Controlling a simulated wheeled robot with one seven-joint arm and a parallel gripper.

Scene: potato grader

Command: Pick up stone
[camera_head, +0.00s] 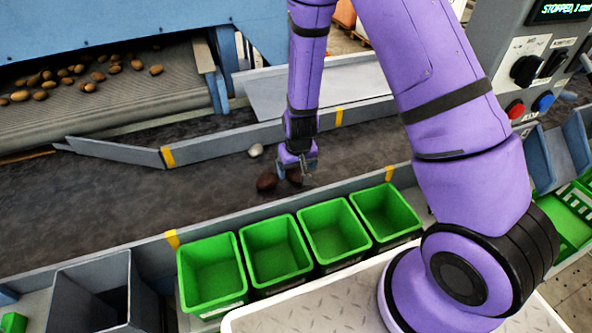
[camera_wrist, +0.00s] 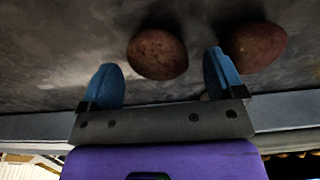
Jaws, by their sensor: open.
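A pale grey, rounded lump (camera_head: 255,150), which looks like the stone, lies on the dark belt. Two reddish-brown, potato-like lumps lie nearer the bins: the left one (camera_head: 267,181) and the right one (camera_head: 294,175), partly hidden by my gripper (camera_head: 304,171). In the wrist view my gripper (camera_wrist: 163,80) is open, its blue fingers wide apart. One brown lump (camera_wrist: 157,54) shows between and just beyond the fingertips, and another brown lump (camera_wrist: 257,45) shows outside the right finger. A small pale patch at the base of that finger is mostly hidden; I cannot tell what it is.
Green bins (camera_head: 275,250) stand in a row along the belt's near side wall (camera_head: 205,230). A grey guide wall (camera_head: 235,140) edges the far side. Potatoes lie on a conveyor (camera_head: 120,100) at back left. A control panel (camera_head: 525,75) stands right. The belt's left stretch is clear.

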